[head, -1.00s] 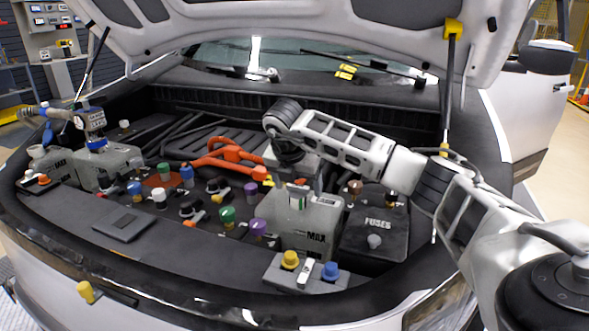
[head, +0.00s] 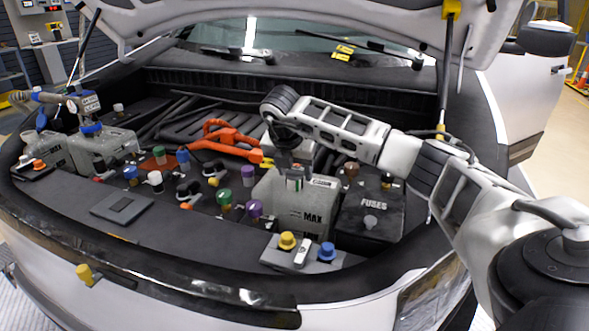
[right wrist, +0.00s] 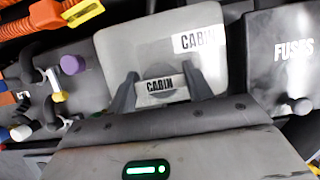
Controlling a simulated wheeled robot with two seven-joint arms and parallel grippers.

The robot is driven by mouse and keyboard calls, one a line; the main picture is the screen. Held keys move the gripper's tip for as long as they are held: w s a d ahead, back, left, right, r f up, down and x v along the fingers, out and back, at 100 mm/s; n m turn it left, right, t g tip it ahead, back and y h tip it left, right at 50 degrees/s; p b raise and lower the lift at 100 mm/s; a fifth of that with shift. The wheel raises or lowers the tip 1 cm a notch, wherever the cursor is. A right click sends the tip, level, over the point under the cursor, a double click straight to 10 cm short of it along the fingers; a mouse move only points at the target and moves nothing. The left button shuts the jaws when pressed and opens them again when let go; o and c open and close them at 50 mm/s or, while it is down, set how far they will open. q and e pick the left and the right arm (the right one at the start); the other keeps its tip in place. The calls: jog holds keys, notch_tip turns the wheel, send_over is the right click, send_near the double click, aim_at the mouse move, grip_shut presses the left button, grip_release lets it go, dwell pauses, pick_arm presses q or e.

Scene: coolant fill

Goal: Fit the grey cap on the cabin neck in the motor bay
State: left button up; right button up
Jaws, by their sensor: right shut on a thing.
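The cabin tank (head: 289,209) is a grey box marked CABIN and MAX at the right of the motor bay; it also shows in the right wrist view (right wrist: 120,52). My right gripper (head: 295,183) points down over the tank's top. In the right wrist view its two dark fingers (right wrist: 165,88) are shut on the grey cap (right wrist: 159,86), a round piece with a CABIN label across it. The cabin neck is hidden under the cap and fingers. I cannot tell whether the cap touches it. My left gripper is not in view.
The fuse box (head: 366,224) stands close right of the tank. A small plate with a yellow cap (head: 288,240) and a blue cap (head: 327,251) lies in front. Orange cables (head: 222,143) and several coloured caps are to the left. The raised hood (head: 290,14) hangs above.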

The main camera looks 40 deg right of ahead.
dwell(0.4)
jog(key=shift+m+g+p, duration=0.3)
jog(key=shift+m+g, duration=0.3)
jog(key=shift+m, duration=1)
jog(key=shift+a+m+g, duration=0.1)
jog(key=shift+m+g, duration=0.3)
jog(key=shift+m, duration=0.6)
jog(key=shift+f+m+h+p, duration=0.1)
jog(key=shift+m+h+p, duration=0.2)
jog(key=shift+m, duration=0.3)
jog(key=shift+g, duration=0.3)
jog(key=m+g, duration=0.1)
jog(key=m, duration=0.2)
jog(key=shift+p, duration=0.35)
